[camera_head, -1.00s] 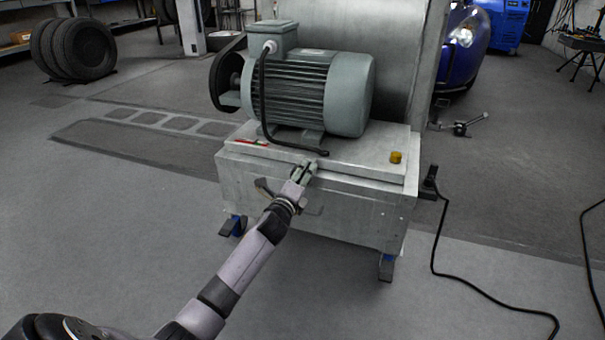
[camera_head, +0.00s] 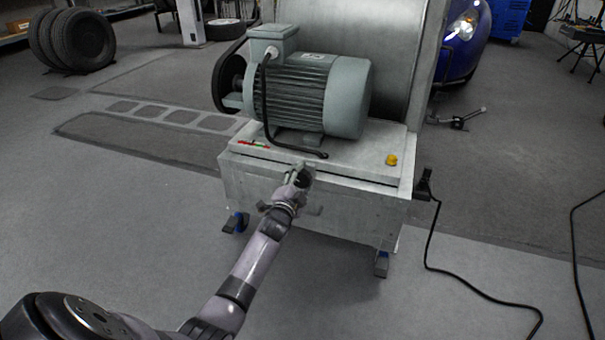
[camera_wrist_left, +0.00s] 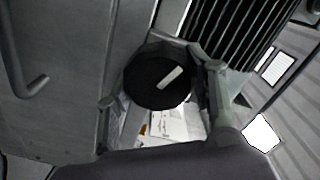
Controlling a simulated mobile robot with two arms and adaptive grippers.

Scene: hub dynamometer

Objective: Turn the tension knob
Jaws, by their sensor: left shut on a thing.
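The tension knob (camera_wrist_left: 157,77) is a dark round knob with a white pointer mark, seen in the left wrist view. In that view the mark slants up to the right. The two fingers of my left gripper (camera_wrist_left: 162,92) are on either side of the knob, and the gripper is shut on it. In the head view my left gripper (camera_head: 302,176) is at the upper front edge of the grey dynamometer cabinet (camera_head: 345,217), and the knob is largely hidden by the fingers. My right gripper is not in view.
A grey-green motor (camera_head: 318,92) with a black cable stands on the cabinet. A black cable (camera_head: 430,255) lies on the floor at the right. The floor at the front left is clear.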

